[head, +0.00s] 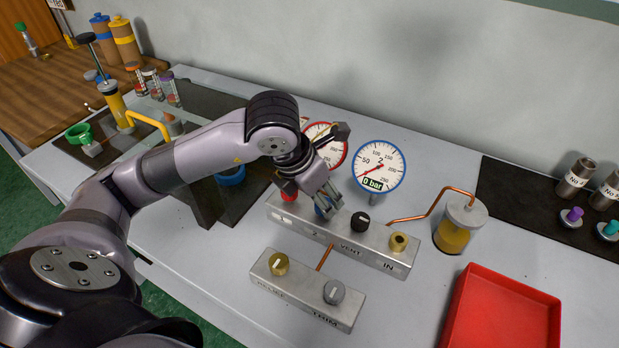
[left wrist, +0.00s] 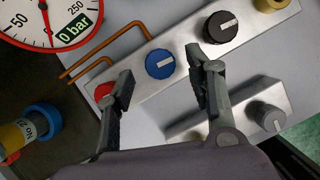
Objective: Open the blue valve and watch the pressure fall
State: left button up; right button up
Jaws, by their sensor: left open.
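The blue valve knob (head: 321,213) is on the grey manifold block (head: 378,250), at the mark 2, partly hidden by my left gripper (head: 328,203) in the head view. In the left wrist view the blue knob (left wrist: 158,64) lies between the two spread fingers of my left gripper (left wrist: 160,66), with a visible gap on each side; its white line points right, slightly up. The blue-rimmed gauge 2 (head: 380,160) reads 0 bar, its red needle pointing lower left. My right gripper is not in view.
A red knob (head: 289,196), black VENT knob (head: 360,221) and brass IN knob (head: 398,242) share the block. A red-rimmed gauge (head: 326,142) is partly hidden behind my gripper. A second block (head: 300,290) stands in front. A red tray (head: 500,310) is at right.

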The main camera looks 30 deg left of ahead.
pick_arm(q)
jog(key=v, duration=0.9)
jog(key=shift+r, duration=0.15)
jog(key=shift+s, duration=0.15)
